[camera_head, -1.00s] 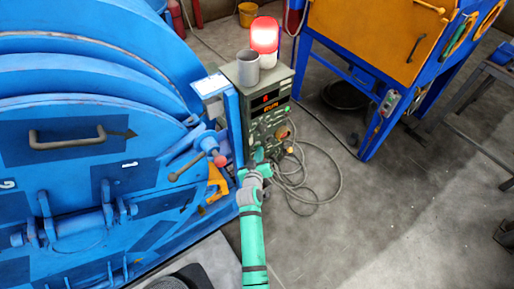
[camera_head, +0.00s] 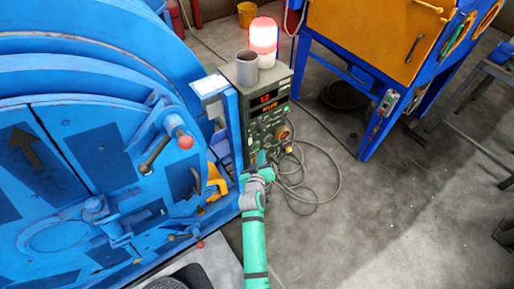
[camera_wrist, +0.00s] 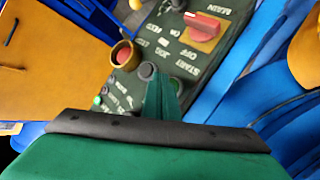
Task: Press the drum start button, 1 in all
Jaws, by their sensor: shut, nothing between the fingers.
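The green-grey control box (camera_head: 268,118) stands right of the big blue drum (camera_head: 85,150), with a lit red readout and an amber line reading like "RUN". In the wrist view its panel (camera_wrist: 150,42) shows a red switch (camera_wrist: 203,27), an orange-red knob in a yellow collar (camera_wrist: 124,54) and upside-down labels, one reading "START". My gripper (camera_head: 262,160) is shut and empty at the lower panel. In the wrist view its green fingertips (camera_wrist: 160,75) lie beside a dark round button (camera_wrist: 147,71); I cannot tell whether they touch it. The fingers hide part of the panel.
A lit beacon (camera_head: 263,38) and a grey cup (camera_head: 247,68) stand on top of the box. Cables (camera_head: 310,185) lie on the floor to its right. An orange cabinet on blue legs (camera_head: 375,45) stands behind right. The floor at right is mostly open.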

